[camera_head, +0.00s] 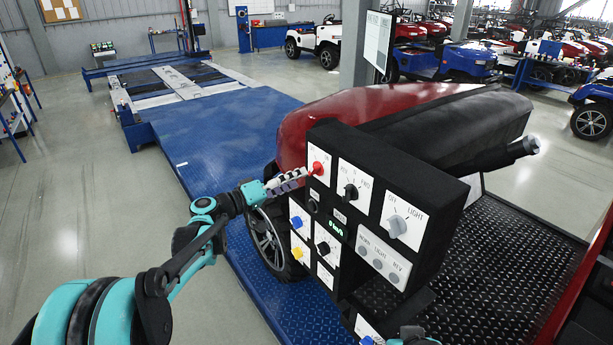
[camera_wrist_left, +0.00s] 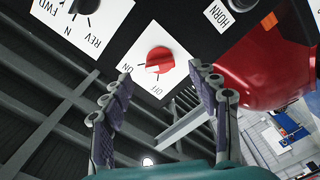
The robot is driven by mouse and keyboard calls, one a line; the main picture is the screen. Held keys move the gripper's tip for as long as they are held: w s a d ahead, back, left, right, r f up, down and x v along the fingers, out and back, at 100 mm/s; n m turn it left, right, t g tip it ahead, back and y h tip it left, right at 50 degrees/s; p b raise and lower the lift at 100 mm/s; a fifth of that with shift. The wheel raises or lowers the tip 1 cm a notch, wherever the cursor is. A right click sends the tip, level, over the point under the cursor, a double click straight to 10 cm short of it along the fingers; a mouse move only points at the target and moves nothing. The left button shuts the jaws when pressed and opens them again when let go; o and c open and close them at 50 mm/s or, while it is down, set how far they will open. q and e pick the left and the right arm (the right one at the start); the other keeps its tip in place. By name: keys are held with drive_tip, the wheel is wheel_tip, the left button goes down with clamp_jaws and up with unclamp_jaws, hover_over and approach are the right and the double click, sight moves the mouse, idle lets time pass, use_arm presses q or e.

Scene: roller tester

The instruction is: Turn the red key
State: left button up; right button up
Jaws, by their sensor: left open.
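The red key (camera_head: 317,168) is a red knob on a white plate at the upper left of the black control panel (camera_head: 427,186). In the left wrist view the red key (camera_wrist_left: 159,60) sits on a white plate marked ON and OFF. My left gripper (camera_head: 300,176) is beside the key on its left in the head view. In the left wrist view its two fingers (camera_wrist_left: 160,75) are spread, with the key between and just beyond their tips. I cannot tell if they touch it. At the bottom edge of the head view, a small teal part (camera_head: 412,337) shows; its fingers are not visible.
Near the key are a black REV/N/FWD knob (camera_head: 350,192), a grey LIGHT knob (camera_head: 397,225), blue and yellow knobs and a grey button row (camera_head: 378,263). A red vehicle body (camera_head: 300,125) lies behind the panel. A blue platform (camera_head: 215,135) extends to the left.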

use_arm(q)
drive_tip(key=v, duration=0.6)
drive_tip(key=shift+a, duration=0.15)
drive_tip(key=shift+s, duration=0.15)
drive_tip(key=s+d+f+g+y+b, duration=0.25)
drive_tip(key=s+f+y+b, duration=0.55)
drive_tip(key=s+f, duration=0.85)
drive_tip(key=s+a+f+y+b, duration=0.6)
drive_tip(key=s+a+f, duration=0.5)
drive_tip(key=s+f, duration=0.5)
drive_tip(key=shift+g+y+b, duration=0.3)
drive_tip(key=shift+g+b, duration=0.15)
drive_tip(key=shift+b, duration=0.8)
drive_tip(key=shift+f, duration=0.15)
